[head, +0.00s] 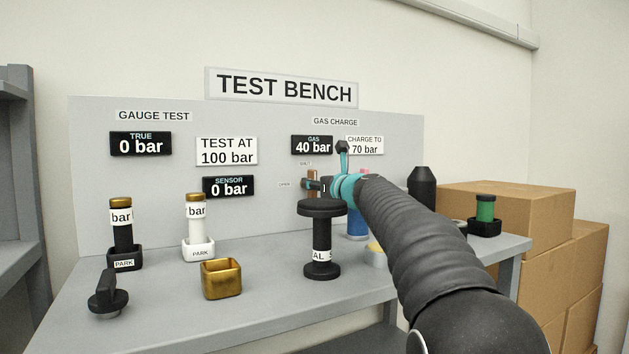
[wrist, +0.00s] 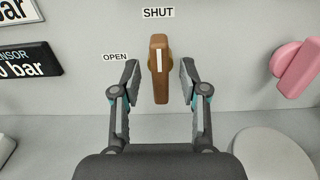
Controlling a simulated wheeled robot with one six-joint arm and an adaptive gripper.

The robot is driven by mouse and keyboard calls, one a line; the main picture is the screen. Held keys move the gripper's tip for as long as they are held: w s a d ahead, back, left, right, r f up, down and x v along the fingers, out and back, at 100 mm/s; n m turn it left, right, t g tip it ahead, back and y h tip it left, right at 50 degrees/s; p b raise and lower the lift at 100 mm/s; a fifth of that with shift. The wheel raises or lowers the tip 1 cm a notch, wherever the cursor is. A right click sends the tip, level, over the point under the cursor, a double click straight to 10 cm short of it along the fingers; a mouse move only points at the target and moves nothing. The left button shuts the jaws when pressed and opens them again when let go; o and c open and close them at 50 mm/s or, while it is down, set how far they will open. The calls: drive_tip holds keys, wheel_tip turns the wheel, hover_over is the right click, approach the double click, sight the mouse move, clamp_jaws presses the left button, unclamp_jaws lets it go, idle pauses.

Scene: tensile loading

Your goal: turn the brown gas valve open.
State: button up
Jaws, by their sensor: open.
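The brown gas valve (wrist: 159,75) is a bar handle on the panel, with a white line on it. It stands upright, and its line points up at the SHUT label (wrist: 158,13). The OPEN label (wrist: 116,57) is to its left. My gripper (wrist: 160,80) is open, with one finger on each side of the handle and visible gaps between. In the head view the valve (head: 311,181) is partly hidden by my gripper (head: 322,186). The GAS display (head: 312,145) reads 40 bar, and the sign beside it says CHARGE TO 70 bar (head: 364,145).
A pink handle (wrist: 297,67) is on the panel to the right. A black spool-shaped part (head: 322,240) stands on the bench below my arm. A brass box (head: 221,279) and two gauges in PARK holders stand left. Cardboard boxes (head: 510,215) are stacked right.

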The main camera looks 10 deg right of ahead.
drive_tip(key=shift+w+a, duration=0.2)
drive_tip(key=shift+w, duration=0.35)
clamp_jaws()
drive_tip(key=shift+a+n+b, duration=0.15)
drive_tip(key=shift+n+b, duration=0.6)
drive_tip(key=shift+n, duration=1.55)
